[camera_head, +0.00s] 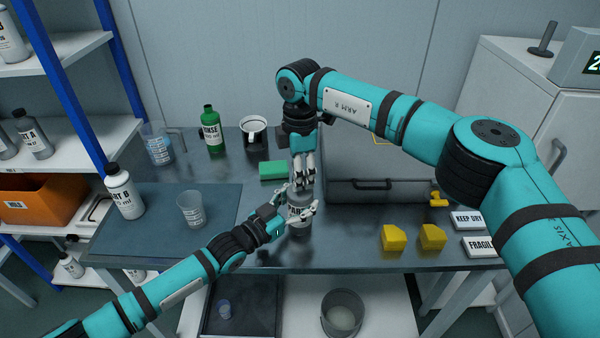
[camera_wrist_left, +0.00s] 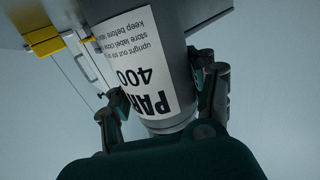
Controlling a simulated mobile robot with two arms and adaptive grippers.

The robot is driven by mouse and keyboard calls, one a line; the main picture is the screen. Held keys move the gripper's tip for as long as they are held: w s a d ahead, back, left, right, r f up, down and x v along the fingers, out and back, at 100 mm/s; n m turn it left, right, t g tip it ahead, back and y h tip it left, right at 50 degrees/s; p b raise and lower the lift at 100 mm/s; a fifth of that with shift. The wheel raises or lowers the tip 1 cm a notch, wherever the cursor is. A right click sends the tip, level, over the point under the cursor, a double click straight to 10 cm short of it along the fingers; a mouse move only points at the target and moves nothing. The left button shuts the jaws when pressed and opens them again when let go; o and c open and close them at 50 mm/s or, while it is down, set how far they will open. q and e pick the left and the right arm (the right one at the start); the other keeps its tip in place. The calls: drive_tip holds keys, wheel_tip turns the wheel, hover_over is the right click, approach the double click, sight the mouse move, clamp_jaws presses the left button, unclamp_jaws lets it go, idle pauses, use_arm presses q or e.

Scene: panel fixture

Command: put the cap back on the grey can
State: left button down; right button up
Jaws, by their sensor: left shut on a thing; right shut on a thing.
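The grey can (camera_head: 299,232) stands near the table's front edge, upright, with a white label. In the left wrist view the can (camera_wrist_left: 168,90) fills the middle, with its printing upside down. My left gripper (camera_head: 301,204) is shut around the can, one finger on each side. My right gripper (camera_head: 304,182) points straight down directly above the can, with its fingers shut. The cap is mostly hidden between those fingers, and I cannot tell whether it touches the can.
A clear beaker (camera_head: 192,209) and white bottle (camera_head: 124,190) are left. Yellow blocks (camera_head: 394,238) lie right.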

drive_tip(key=m, duration=0.9)
drive_tip(key=o, duration=0.7)
drive_tip(key=shift+r, duration=2.25)
drive_tip(key=shift+c, duration=0.5)
